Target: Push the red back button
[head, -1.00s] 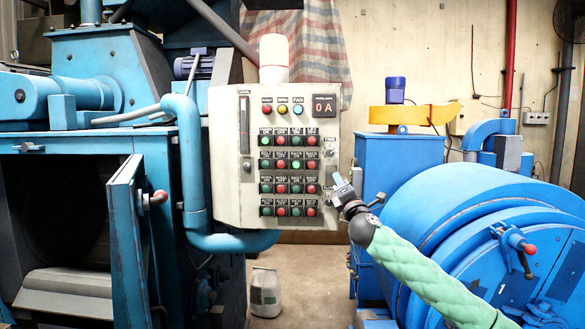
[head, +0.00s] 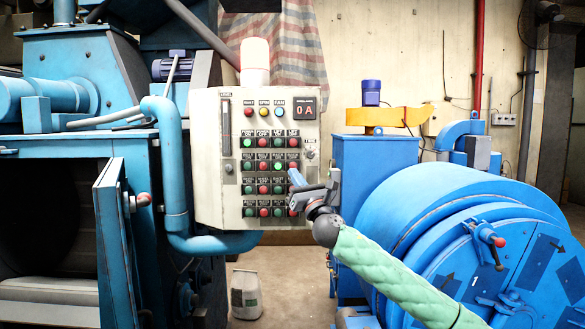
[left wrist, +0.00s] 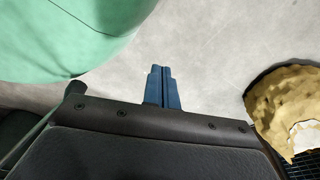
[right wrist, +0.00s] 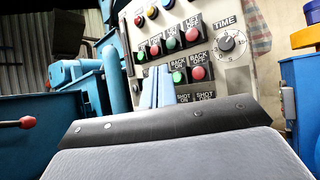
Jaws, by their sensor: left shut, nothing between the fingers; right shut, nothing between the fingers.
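The red back button (head: 293,167) is on the right side of the cream control panel (head: 208,160), right of a lit green button. In the right wrist view, the red button (right wrist: 198,73) is labelled BACK OFF, beside the green BACK ON button (right wrist: 179,77). My right gripper (head: 293,172) is shut and empty, its blue tips close below the red button in the head view; I cannot tell whether they touch the panel. In the right wrist view, its fingertips (right wrist: 158,72) appear left of both buttons. My left gripper (left wrist: 163,68) is shut and empty over grey floor.
A TIME knob (right wrist: 227,42) and other button rows surround the back buttons. A blue pipe (head: 174,170) runs along the panel's left side. A blue drum machine (head: 420,200) stands to the right. A sack (head: 247,293) sits on the floor below.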

